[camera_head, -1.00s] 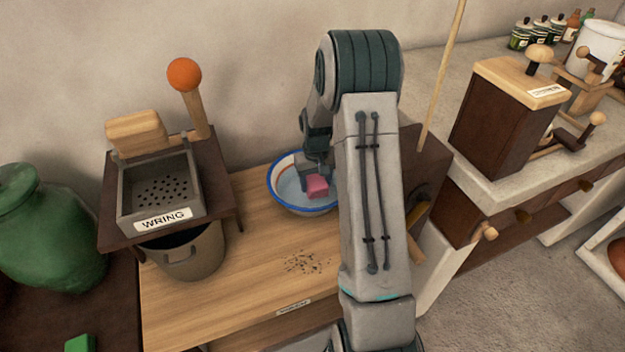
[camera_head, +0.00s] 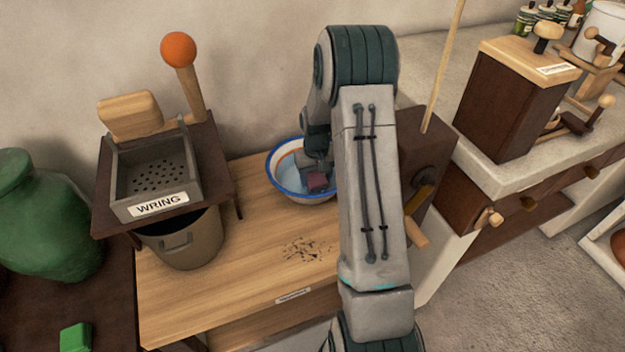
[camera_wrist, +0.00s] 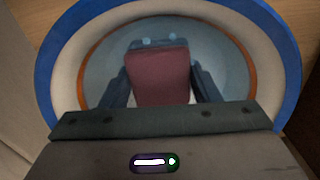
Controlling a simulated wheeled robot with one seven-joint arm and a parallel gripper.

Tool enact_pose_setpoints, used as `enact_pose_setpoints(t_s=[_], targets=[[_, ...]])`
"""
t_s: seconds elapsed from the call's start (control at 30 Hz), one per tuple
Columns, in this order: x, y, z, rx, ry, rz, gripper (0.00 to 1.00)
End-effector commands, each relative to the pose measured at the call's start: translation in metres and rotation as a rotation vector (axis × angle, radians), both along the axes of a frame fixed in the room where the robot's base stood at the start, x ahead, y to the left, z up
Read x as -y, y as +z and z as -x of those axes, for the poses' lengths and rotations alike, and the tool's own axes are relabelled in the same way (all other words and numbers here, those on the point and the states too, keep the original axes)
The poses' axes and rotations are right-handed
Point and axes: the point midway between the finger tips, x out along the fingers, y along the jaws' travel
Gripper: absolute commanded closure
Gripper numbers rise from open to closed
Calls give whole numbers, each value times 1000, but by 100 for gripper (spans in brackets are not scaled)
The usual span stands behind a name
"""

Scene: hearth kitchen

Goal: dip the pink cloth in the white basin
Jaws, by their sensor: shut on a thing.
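The pink cloth (camera_head: 317,182) is a small folded block, now a darker dull pink, low inside the white basin (camera_head: 288,191). The basin has a blue rim and an orange inner ring, and pale blue water shows in it. My gripper (camera_head: 316,172) is shut on the cloth and reaches down into the basin. In the wrist view the cloth (camera_wrist: 160,78) sits between the two fingers, with the water around it and the basin's blue rim (camera_wrist: 50,50) encircling both. My arm hides the basin's right side in the head view.
Left of the basin stands a stand with a perforated tray labelled WRING (camera_head: 160,203), over a bucket (camera_head: 187,245). Dark specks (camera_head: 307,249) lie on the wooden table (camera_head: 230,280). A dark box with a handle (camera_head: 428,165) stands right of my arm.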

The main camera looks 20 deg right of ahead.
Motion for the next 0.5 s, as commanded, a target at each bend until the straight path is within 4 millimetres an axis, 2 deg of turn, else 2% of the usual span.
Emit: enact_pose_setpoints(t_s=[0.5], targets=[[0, -11, 0, 1, 0, 0, 66]])
